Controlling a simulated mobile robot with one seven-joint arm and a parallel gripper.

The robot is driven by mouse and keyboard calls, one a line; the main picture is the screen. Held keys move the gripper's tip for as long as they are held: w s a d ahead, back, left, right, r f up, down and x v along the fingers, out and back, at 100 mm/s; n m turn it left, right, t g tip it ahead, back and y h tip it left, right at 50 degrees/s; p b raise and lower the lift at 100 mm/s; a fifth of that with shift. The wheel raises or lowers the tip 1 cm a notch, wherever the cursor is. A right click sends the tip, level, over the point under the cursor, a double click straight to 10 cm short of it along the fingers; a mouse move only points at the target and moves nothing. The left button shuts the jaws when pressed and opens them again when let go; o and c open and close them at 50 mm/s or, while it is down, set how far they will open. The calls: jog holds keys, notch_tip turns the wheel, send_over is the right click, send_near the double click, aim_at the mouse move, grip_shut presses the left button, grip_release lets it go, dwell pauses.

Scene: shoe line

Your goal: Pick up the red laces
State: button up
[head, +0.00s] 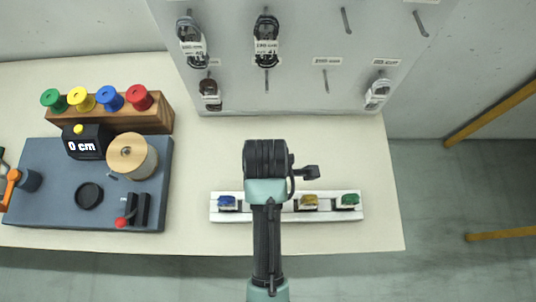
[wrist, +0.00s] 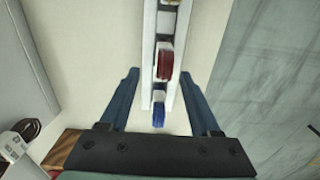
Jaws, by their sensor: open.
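In the wrist view the red laces (wrist: 165,62) sit as a bundle with a white band in the white rack (wrist: 148,60). My gripper (wrist: 161,75) is open, and its two blue fingers stand on either side of the rack. The fingers are apart from the red laces, which show between and slightly beyond the fingertips. Blue laces (wrist: 158,116) lie between the fingers, closer to the palm. In the head view my arm covers the red laces' place in the rack (head: 325,215), and the fingers are hidden.
Blue laces (head: 227,202), yellow laces (head: 308,201) and green laces (head: 348,200) are in the rack. A blue-grey station (head: 60,185) with a wooden spool (head: 131,156) is at left. A pegboard (head: 300,85) with hanging laces stands behind. The table between station and rack is clear.

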notch_tip(320, 180, down, 3)
jog(key=shift+f, duration=0.1)
jog(key=shift+s+d+f+p, duration=0.1)
jog(key=shift+f+p, duration=0.1)
jog(key=shift+f, duration=0.7)
jog(key=shift+s+a+f+p, duration=0.1)
jog(key=shift+s+f+p, duration=0.1)
jog(key=shift+f, duration=0.65)
jog(key=shift+s+d+f+p, duration=0.1)
jog(key=shift+f+p, duration=0.1)
jog(key=shift+f, duration=0.7)
grip_shut()
